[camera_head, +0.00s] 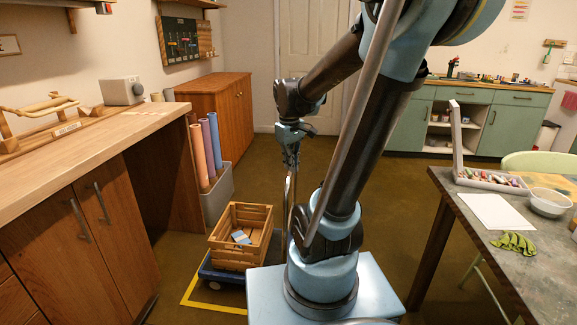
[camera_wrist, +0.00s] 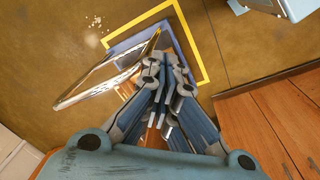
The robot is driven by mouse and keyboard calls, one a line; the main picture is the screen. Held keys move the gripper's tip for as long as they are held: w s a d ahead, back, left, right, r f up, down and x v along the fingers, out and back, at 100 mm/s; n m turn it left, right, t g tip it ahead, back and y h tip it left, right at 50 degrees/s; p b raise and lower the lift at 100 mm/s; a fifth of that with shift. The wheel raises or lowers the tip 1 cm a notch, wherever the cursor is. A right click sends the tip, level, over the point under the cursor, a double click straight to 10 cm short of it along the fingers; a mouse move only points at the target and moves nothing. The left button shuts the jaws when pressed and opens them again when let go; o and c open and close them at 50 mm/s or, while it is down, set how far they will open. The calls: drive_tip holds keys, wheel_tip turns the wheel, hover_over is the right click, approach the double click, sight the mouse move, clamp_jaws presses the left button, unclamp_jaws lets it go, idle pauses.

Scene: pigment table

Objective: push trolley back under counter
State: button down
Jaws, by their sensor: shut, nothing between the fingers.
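The trolley (camera_head: 221,277) is a low blue deck on wheels, standing on the floor right of the wooden counter (camera_head: 95,135). Its upright metal handle (camera_head: 291,195) rises at the right. A slatted wooden crate (camera_head: 240,255) with small blue and white packets rides on the deck. My gripper (camera_head: 291,160) points down at the top of the handle; whether it touches is unclear. In the wrist view my gripper (camera_wrist: 160,92) is shut and empty, with the slanting handle (camera_wrist: 105,78) just left of the fingers and the blue deck (camera_wrist: 135,42) beyond. The crate is mostly hidden there.
Yellow floor tape (camera_head: 207,306) borders the trolley; it also shows in the wrist view (camera_wrist: 188,42). An open bay (camera_head: 165,185) lies under the counter. A grey bin (camera_head: 217,193) with coloured rolls stands by its far end. A work table (camera_head: 545,275) is at right.

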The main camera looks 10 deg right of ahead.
drive_tip(key=w+a+f+n+g, duration=0.1)
drive_tip(key=w+a+f+n, duration=0.2)
drive_tip(key=w, duration=0.5)
drive_tip(key=w+a+f+n+h, duration=0.1)
drive_tip(key=w+a+f+n, duration=0.15)
drive_tip(key=w, duration=0.55)
drive_tip(key=w+a+f+n+g, duration=0.1)
drive_tip(key=w+a+f+n, duration=0.25)
drive_tip(key=w, duration=0.45)
drive_tip(key=shift+m, duration=0.4)
drive_tip(key=s+d, duration=0.1)
drive_tip(key=d, duration=0.3)
drive_tip(key=s+d, duration=0.1)
drive_tip(key=d, duration=0.3)
drive_tip(key=s+d, duration=0.2)
drive_tip(key=d, duration=0.2)
drive_tip(key=shift+f, duration=0.9)
